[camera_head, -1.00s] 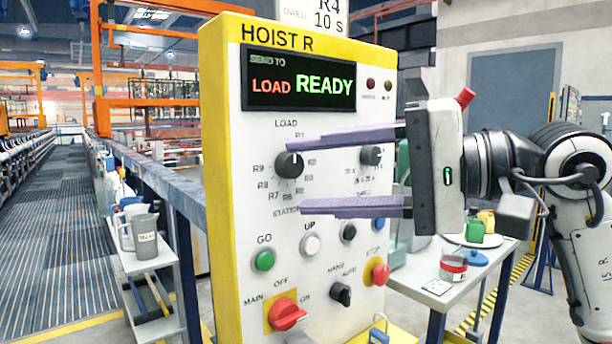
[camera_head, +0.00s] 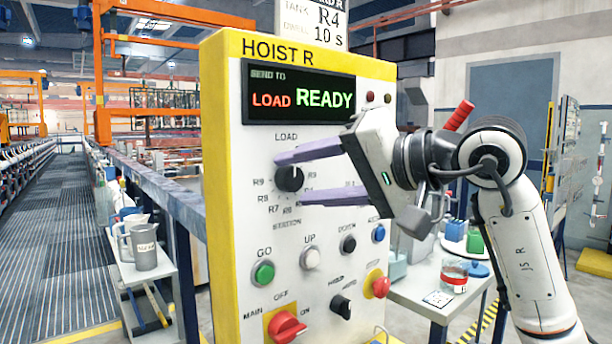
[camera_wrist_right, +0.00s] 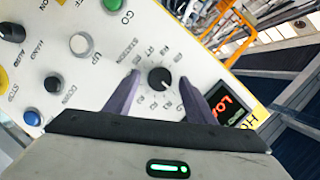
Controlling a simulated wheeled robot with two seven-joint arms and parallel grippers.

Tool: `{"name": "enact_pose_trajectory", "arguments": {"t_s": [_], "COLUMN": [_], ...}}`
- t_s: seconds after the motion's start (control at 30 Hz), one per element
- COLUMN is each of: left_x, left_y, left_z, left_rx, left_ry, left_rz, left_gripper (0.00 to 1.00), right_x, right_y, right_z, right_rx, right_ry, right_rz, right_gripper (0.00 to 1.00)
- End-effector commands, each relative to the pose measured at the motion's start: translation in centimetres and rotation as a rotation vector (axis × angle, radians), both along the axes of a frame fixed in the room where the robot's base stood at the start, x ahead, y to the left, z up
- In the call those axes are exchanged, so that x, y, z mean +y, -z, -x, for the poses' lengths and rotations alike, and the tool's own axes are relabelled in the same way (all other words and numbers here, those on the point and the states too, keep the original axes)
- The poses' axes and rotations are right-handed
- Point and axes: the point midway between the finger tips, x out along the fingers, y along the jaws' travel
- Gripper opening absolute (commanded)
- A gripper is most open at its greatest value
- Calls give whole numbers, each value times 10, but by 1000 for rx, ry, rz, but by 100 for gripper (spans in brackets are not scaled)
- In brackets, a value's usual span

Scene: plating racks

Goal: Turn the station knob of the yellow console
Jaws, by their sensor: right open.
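The yellow-edged console (camera_head: 218,200) has a white face headed HOIST R and a display reading LOAD and READY. Its black station knob (camera_head: 289,178) sits in a ring of labels with LOAD above and STATION below. My right gripper (camera_head: 288,178) is open, its purple fingers one above and one below the knob in the head view. In the right wrist view the knob (camera_wrist_right: 159,78) shows between the two fingertips (camera_wrist_right: 160,85); contact cannot be told. My left gripper is not in view.
Below the knob are the green GO button (camera_head: 263,273), the white UP button (camera_head: 310,258) and the red main switch (camera_head: 287,327). A side table (camera_head: 410,297) with jars stands to the right. A shelf with a grey jug (camera_head: 144,248) stands left.

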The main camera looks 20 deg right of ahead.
Motion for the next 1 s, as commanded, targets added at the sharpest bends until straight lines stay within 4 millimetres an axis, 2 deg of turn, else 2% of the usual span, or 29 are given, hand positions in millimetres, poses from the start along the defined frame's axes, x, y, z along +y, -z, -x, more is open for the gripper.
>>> {"name": "enact_pose_trajectory", "arguments": {"t_s": [0.27, 0.5, 0.53, 0.77, 1.0], "left_x": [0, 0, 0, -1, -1], "left_y": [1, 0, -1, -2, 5], "left_z": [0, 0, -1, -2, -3], "left_rx": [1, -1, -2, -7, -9], "left_ry": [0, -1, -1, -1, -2], "left_rz": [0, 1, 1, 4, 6], "left_gripper": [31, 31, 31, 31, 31], "right_x": [2, 1, 1, 1, -1], "right_y": [1, 1, 1, 2, 4], "right_z": [-1, -1, -1, -1, -2], "right_rx": [1, 1, 1, 8, 43], "right_ry": [-1, -1, -1, 0, 2], "right_rz": [0, 0, 0, -17, -117], "right_gripper": [50, 11, 9, 9, 9]}}
